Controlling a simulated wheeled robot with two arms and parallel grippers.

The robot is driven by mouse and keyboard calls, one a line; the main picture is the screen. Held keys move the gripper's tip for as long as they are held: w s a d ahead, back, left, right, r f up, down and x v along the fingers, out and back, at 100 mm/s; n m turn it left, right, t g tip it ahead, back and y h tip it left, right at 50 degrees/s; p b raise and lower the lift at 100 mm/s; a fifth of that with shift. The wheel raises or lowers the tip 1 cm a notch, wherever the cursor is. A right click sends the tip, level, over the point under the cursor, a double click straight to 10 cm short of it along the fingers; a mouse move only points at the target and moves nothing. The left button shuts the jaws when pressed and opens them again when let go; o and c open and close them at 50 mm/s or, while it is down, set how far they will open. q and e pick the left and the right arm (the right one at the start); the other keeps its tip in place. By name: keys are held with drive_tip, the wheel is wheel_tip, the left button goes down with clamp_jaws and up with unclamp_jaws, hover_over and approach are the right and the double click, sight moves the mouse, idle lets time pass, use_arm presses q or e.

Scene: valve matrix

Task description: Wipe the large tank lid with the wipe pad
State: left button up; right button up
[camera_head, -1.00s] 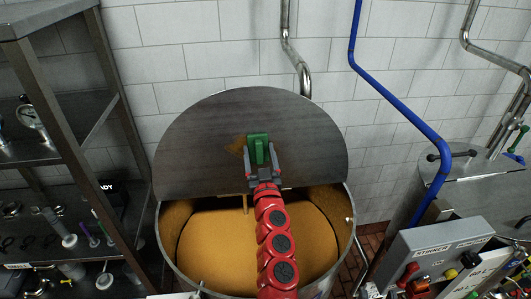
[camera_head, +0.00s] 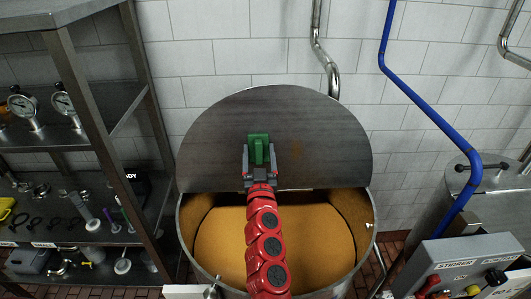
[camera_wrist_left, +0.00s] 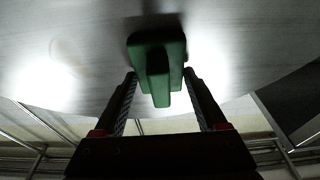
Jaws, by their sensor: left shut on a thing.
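The large tank lid (camera_head: 325,125) is a grey metal plate, tilted up at the back of the open tank. The green wipe pad (camera_head: 259,141) is against the left-middle part of its inner face. A faint brownish smear (camera_head: 297,150) shows on the lid just right of the pad. My left gripper (camera_head: 259,158) is shut on the pad, with a finger on each side of its handle. In the left wrist view the pad (camera_wrist_left: 157,50) lies close to the lid (camera_wrist_left: 90,65); exact contact is hard to tell. My right gripper is not in view.
The tank (camera_head: 186,235) below holds an orange-brown mass (camera_head: 220,245). A metal shelf (camera_head: 110,150) with gauges and fittings stands left. A blue pipe (camera_head: 430,110) and a control box (camera_head: 465,262) are on the right. A tiled wall is behind.

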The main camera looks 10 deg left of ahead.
sight(268, 142)
use_arm(q)
drive_tip(key=shift+s+a+b, duration=0.2)
drive_tip(key=shift+a, duration=0.55)
drive_tip(key=shift+s+a+b, duration=0.15)
drive_tip(key=shift+s+a, duration=0.05)
drive_tip(key=shift+a, duration=0.55)
drive_tip(key=shift+w+a+r+p, duration=0.15)
drive_tip(key=shift+r+p, duration=0.3)
drive_tip(key=shift+r, duration=0.4)
drive_tip(key=shift+w+d+f, duration=0.1)
drive_tip(key=shift+w+d, duration=0.15)
drive_tip(key=shift+d, duration=0.75)
drive_tip(key=shift+w+d+r, duration=0.1)
drive_tip(key=shift+w+d, duration=0.2)
drive_tip(key=shift+d, duration=0.65)
drive_tip(key=shift+w+d+f, duration=0.1)
drive_tip(key=shift+w+d, duration=0.15)
drive_tip(key=shift+d, duration=0.75)
drive_tip(key=shift+w+d, duration=0.45)
drive_tip(key=shift+d, duration=1.05)
drive_tip(key=shift+w+d, duration=0.4)
drive_tip(key=shift+d, duration=1.15)
drive_tip(key=shift+w+d, duration=0.45)
drive_tip(key=shift+d, duration=1.05)
drive_tip(key=shift+w+d, duration=0.3)
drive_tip(key=shift+d, duration=0.4)
drive_tip(key=shift+c, duration=0.5)
drive_tip(key=shift+s, duration=0.1)
